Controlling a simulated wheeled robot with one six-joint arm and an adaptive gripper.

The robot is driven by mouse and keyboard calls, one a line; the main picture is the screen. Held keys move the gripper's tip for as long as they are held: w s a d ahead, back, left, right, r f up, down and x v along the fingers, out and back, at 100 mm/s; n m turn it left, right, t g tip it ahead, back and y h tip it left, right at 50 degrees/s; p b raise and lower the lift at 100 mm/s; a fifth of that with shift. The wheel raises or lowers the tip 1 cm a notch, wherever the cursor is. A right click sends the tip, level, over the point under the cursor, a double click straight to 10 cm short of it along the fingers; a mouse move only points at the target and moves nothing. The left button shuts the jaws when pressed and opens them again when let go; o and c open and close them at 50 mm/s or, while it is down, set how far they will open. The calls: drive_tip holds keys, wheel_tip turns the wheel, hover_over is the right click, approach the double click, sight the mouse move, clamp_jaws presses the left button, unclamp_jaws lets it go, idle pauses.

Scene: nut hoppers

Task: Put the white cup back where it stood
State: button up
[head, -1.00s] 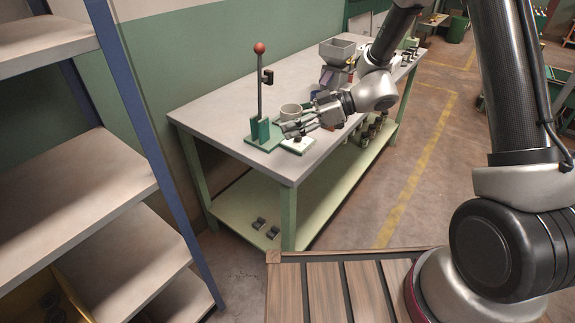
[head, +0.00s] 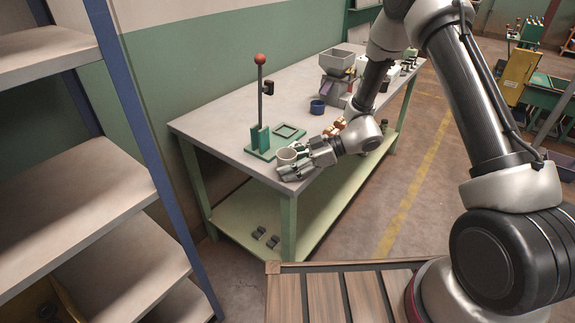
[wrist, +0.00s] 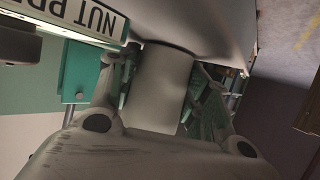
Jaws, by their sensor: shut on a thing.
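The white cup (head: 287,155) is upright at the near corner of the grey-topped bench (head: 215,119). My gripper (head: 288,168) is shut on it from the right, with the fingers at its sides. In the wrist view the cup (wrist: 160,88) fills the space between the two fingers (wrist: 158,92). I cannot tell whether its base touches the bench top or is a little above it. The spot under the cup is hidden by my gripper.
A green press (head: 260,138) with a red-knobbed lever stands just behind the cup. A green square frame (head: 289,131) lies beside it. A blue cup (head: 317,107) and a grey hopper (head: 337,62) are farther back. Shelves (head: 60,140) stand at left.

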drive_tip(key=shift+f, duration=0.25)
drive_tip(key=shift+f, duration=0.1)
drive_tip(key=o, duration=0.9)
drive_tip(key=shift+d+f, duration=0.1)
drive_tip(key=shift+f, duration=0.05)
drive_tip(key=shift+o, duration=0.6)
drive_tip(key=shift+s+f, duration=0.1)
drive_tip(key=shift+s, duration=0.05)
